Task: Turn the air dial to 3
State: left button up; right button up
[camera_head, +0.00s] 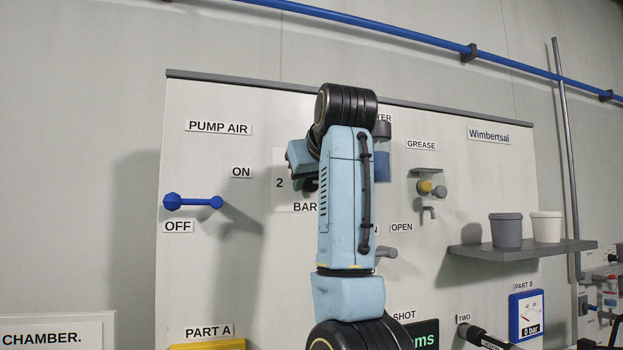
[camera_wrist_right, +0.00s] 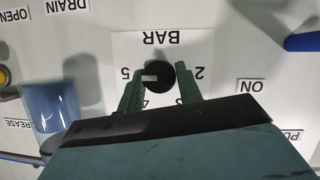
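The air dial is a black round knob (camera_wrist_right: 158,76) on a white plate (camera_wrist_right: 157,40) marked BAR, with numbers around it. In the right wrist view, which is upside down, its white mark points left, toward the 5. My right gripper (camera_wrist_right: 160,68) has its two green fingers close against both sides of the knob and looks shut on it. In the head view my right arm (camera_head: 346,200) covers most of the plate; only the 2 and BAR show. My left gripper is not in view.
A blue lever (camera_head: 192,202) sits left of the dial, between ON and OFF. A blue-bodied filter (camera_wrist_right: 50,107) and a grey handle (camera_head: 386,252) are close on its right. A shelf (camera_head: 520,249) with two cups juts out farther right.

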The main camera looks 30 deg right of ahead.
jog(key=c, duration=0.4)
jog(key=shift+c, duration=0.2)
jog(key=n+h+b, duration=0.1)
jog(key=n+h, duration=0.1)
jog(key=n, duration=0.2)
jog(key=shift+a+f+h+b, duration=0.1)
jog(key=shift+h+b, duration=0.3)
jog(key=n+h+b, duration=0.1)
jog(key=n, duration=0.1)
jog(key=n+h+b, duration=0.1)
jog(key=n, duration=0.2)
jog(key=shift+a+f+t+h, duration=0.1)
jog(key=shift+f+t+h, duration=0.1)
jog(key=shift+t+h, duration=0.15)
jog(key=shift+f+n+t+h+b, duration=0.1)
jog(key=shift+n+t+h+b, duration=0.3)
jog(key=shift+n, duration=0.8)
jog(key=n+t+b, duration=0.1)
jog(key=n, duration=0.2)
jog(key=shift+f+n+h, duration=0.1)
jog(key=shift+n+h, duration=0.15)
jog(key=shift+n, duration=0.05)
jog(key=n+t, duration=0.2)
jog(key=n, duration=0.3)
jog(key=shift+w+f, duration=0.1)
jog(key=shift+f, duration=0.05)
jog(key=shift+n, duration=0.5)
